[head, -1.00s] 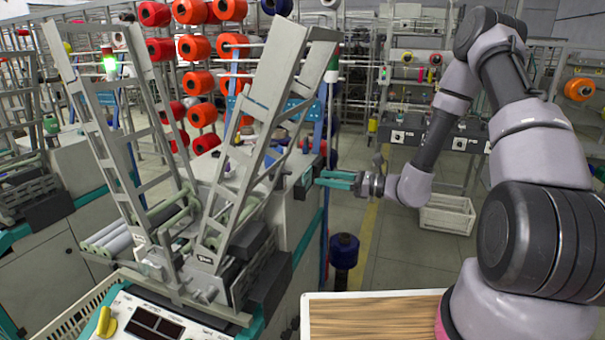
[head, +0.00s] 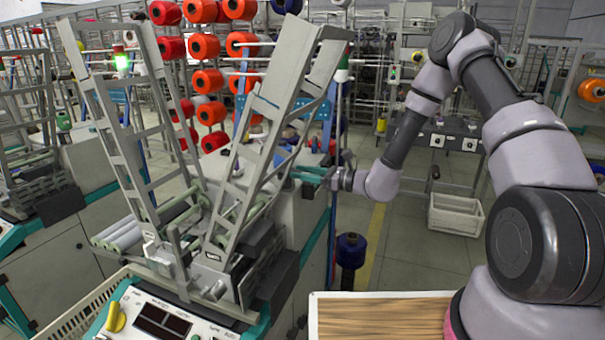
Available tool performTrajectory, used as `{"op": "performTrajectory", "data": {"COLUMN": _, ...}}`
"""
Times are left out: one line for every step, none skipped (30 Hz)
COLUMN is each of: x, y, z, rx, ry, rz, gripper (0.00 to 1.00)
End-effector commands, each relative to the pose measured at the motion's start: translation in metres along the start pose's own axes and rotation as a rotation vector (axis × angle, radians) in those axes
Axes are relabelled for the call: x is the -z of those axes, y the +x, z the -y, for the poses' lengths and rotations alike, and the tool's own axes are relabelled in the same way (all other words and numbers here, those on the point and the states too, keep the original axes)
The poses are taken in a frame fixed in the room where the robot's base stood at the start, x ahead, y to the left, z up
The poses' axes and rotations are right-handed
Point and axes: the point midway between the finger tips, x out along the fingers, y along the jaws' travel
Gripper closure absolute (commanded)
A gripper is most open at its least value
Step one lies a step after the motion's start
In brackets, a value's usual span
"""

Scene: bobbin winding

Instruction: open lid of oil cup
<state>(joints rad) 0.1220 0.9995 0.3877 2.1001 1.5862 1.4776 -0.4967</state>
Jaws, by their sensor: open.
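My gripper (head: 303,174) is at the top right edge of the grey winding machine (head: 310,225). Its green fingers point left and reach in over the machine top, behind the slanted grey ladder frame (head: 262,150). The jaws are open, and I see nothing held between them. The fingertips are partly hidden by the frame. I cannot make out the oil cup or its lid; they are too small or hidden behind the frame and the fingers.
A wooden-topped tray (head: 380,318) lies in front. A control panel with a yellow knob (head: 116,317) is at the lower left. A dark blue spool (head: 351,251) stands on the floor, and a white crate (head: 455,214) stands farther right. Aisle floor is free between them.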

Motion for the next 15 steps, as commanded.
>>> {"op": "performTrajectory", "data": {"x": 0.0, "y": -0.0001, "z": 0.0, "rx": 0.0, "ry": 0.0, "rz": 0.0, "gripper": 0.47}}
{"op": "performTrajectory", "data": {"x": 0.0, "y": -0.0001, "z": 0.0, "rx": 0.0, "ry": 0.0, "rz": 0.0, "gripper": 0.47}}
{"op": "performTrajectory", "data": {"x": -0.0001, "y": -0.0002, "z": 0.0, "rx": 0.0, "ry": 0.0, "rz": 0.0, "gripper": 0.47}}
{"op": "performTrajectory", "data": {"x": -0.0001, "y": -0.0002, "z": 0.0, "rx": 0.0, "ry": 0.0, "rz": 0.0, "gripper": 0.59}}
{"op": "performTrajectory", "data": {"x": -0.0001, "y": -0.0002, "z": 0.0, "rx": 0.0, "ry": 0.0, "rz": 0.0, "gripper": 0.7}}
{"op": "performTrajectory", "data": {"x": -0.0001, "y": -0.0003, "z": 0.0001, "rx": 0.0, "ry": 0.0, "rz": 0.0, "gripper": 0.86}}
{"op": "performTrajectory", "data": {"x": -0.0002, "y": -0.0003, "z": 0.0, "rx": 0.0, "ry": 0.0, "rz": 0.0, "gripper": 0.97}}
{"op": "performTrajectory", "data": {"x": -0.0002, "y": -0.0003, "z": 0.0001, "rx": 0.0, "ry": -0.001, "rz": 0.0, "gripper": 1.0}}
{"op": "performTrajectory", "data": {"x": -0.0002, "y": -0.0003, "z": 0.0001, "rx": 0.0, "ry": -0.001, "rz": 0.0, "gripper": 1.0}}
{"op": "performTrajectory", "data": {"x": -0.0003, "y": -0.0003, "z": 0.0001, "rx": 0.0, "ry": -0.001, "rz": 0.0, "gripper": 1.0}}
{"op": "performTrajectory", "data": {"x": -0.0003, "y": -0.0002, "z": 0.0001, "rx": 0.0, "ry": -0.001, "rz": 0.001, "gripper": 1.0}}
{"op": "performTrajectory", "data": {"x": -0.0003, "y": -0.0002, "z": 0.0001, "rx": 0.0, "ry": -0.001, "rz": 0.001, "gripper": 1.0}}
{"op": "performTrajectory", "data": {"x": -0.0003, "y": -0.0002, "z": 0.0001, "rx": 0.0, "ry": -0.001, "rz": 0.001, "gripper": 1.0}}
{"op": "performTrajectory", "data": {"x": -0.0004, "y": -0.0001, "z": 0.0001, "rx": 0.0, "ry": -0.001, "rz": 0.001, "gripper": 1.0}}
{"op": "performTrajectory", "data": {"x": -0.0004, "y": -0.0001, "z": 0.0001, "rx": 0.0, "ry": -0.001, "rz": 0.001, "gripper": 1.0}}
